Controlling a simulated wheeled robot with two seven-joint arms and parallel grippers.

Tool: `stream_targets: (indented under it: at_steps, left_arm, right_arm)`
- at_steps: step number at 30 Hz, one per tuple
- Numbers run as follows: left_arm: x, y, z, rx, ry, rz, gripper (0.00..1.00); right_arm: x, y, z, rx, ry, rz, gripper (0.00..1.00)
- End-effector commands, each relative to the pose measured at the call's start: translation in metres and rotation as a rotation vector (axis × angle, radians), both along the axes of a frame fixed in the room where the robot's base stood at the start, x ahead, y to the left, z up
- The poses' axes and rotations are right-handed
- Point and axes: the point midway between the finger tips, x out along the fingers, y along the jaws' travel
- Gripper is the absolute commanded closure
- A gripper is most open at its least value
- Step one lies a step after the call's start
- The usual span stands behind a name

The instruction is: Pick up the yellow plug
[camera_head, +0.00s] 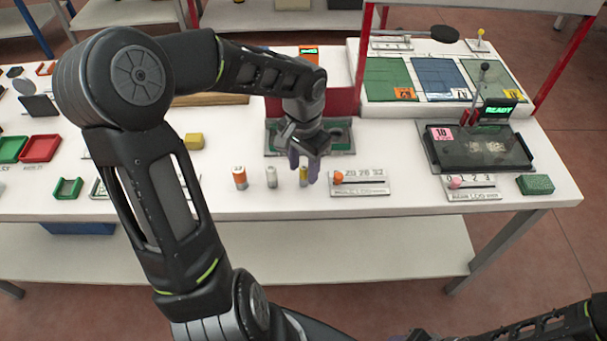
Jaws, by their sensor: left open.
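The yellow plug (303,177) is a small upright cylinder on the white table, at the right end of a short row. An orange-and-white cylinder (239,177) and a pale grey one (271,176) stand to its left. My left gripper (304,172) points down at the yellow plug, with its fingers apart. The fingers show on either side of the plug's upper part; I cannot tell whether they surround it or hang in front of or behind it. My right arm shows at the bottom right, but its gripper is out of the picture.
An orange-knobbed plate (358,189) lies just right of the plug. A yellow block (193,141) and green and red trays (41,148) are to the left. A dark machine bed (480,150) and a green block (535,184) are to the right. The table's front edge is near the plug.

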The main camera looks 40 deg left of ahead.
Motion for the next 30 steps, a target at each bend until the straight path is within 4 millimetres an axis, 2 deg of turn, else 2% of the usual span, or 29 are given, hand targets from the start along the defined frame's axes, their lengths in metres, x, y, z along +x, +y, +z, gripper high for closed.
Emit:
stream_targets:
  at_steps: [2, 17, 30]
  left_arm:
    - [0.0000, 0.0000, 0.0001, 0.000, 0.000, 0.000, 0.59]
    - [0.0000, 0.0000, 0.0001, 0.000, 0.000, 0.000, 0.99]
    - [0.0001, 0.0001, 0.0002, 0.000, 0.000, 0.000, 1.00]
  right_arm:
    - [0.0000, 0.0000, 0.0000, 0.000, 0.000, 0.000, 0.57]
    - [0.0001, -0.0001, 0.0001, 0.000, 0.000, 0.000, 0.57]
    - [0.0001, 0.0000, 0.0001, 0.000, 0.000, 0.000, 0.57]
